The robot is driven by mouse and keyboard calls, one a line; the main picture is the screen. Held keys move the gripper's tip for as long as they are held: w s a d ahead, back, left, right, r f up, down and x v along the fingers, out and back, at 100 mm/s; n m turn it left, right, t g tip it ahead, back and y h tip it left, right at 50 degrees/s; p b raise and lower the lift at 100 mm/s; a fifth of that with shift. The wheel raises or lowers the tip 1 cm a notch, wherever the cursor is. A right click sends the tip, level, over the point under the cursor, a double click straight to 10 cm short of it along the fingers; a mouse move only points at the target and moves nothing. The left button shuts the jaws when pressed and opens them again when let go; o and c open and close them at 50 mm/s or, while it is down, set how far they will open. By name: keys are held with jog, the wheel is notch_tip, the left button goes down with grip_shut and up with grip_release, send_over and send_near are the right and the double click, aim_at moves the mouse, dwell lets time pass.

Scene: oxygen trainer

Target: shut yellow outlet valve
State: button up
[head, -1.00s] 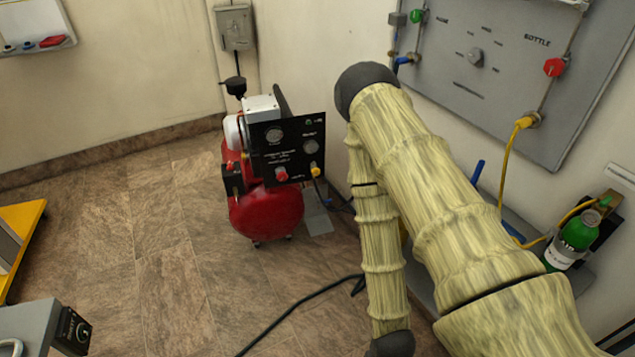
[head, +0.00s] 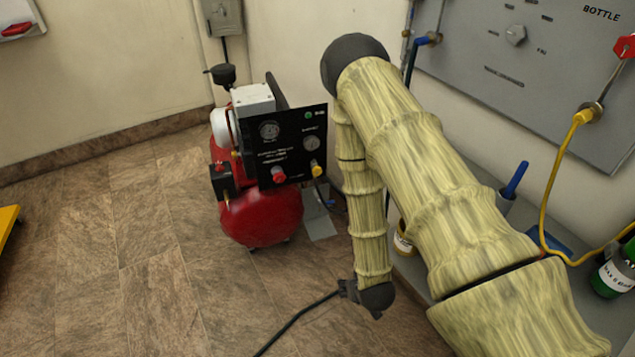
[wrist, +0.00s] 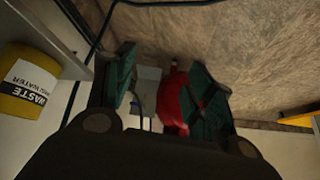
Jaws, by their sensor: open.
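The yellow outlet valve (head: 316,170) is a small yellow knob at the lower right of the black panel (head: 292,140) on the red compressor (head: 262,214). It stands right of a red knob (head: 278,176). My gripper (wrist: 162,92) is open in the wrist view, with dark green finger pads apart. Part of the red tank (wrist: 172,100) shows beyond and between the fingers, and nothing is held. The yellow knob cannot be made out in the wrist view. In the head view my arm hangs right of the compressor, well apart from the knob; my gripper's fingers are not clear there.
A yellow waste water container (wrist: 30,82) is at the left of the wrist view. A black hose (head: 300,318) lies on the floor. A grey wall board (head: 530,75) and a yellow hose (head: 543,205) are at the right. The floor left of the compressor is clear.

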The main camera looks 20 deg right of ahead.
jog(key=w+d+t+b, duration=0.2)
jog(key=w+t+b, duration=0.4)
jog(key=w, duration=1.1)
jog(key=t+y+b, duration=0.1)
jog(key=t+b, duration=0.4)
jog(key=t, duration=0.1)
send_near(318, 172)
jog(key=w, duration=0.9)
jog(key=shift+a+r+b, duration=0.15)
jog(key=shift+r+b, duration=0.15)
jog(key=shift+c, duration=0.4)
jog(key=c, duration=0.9)
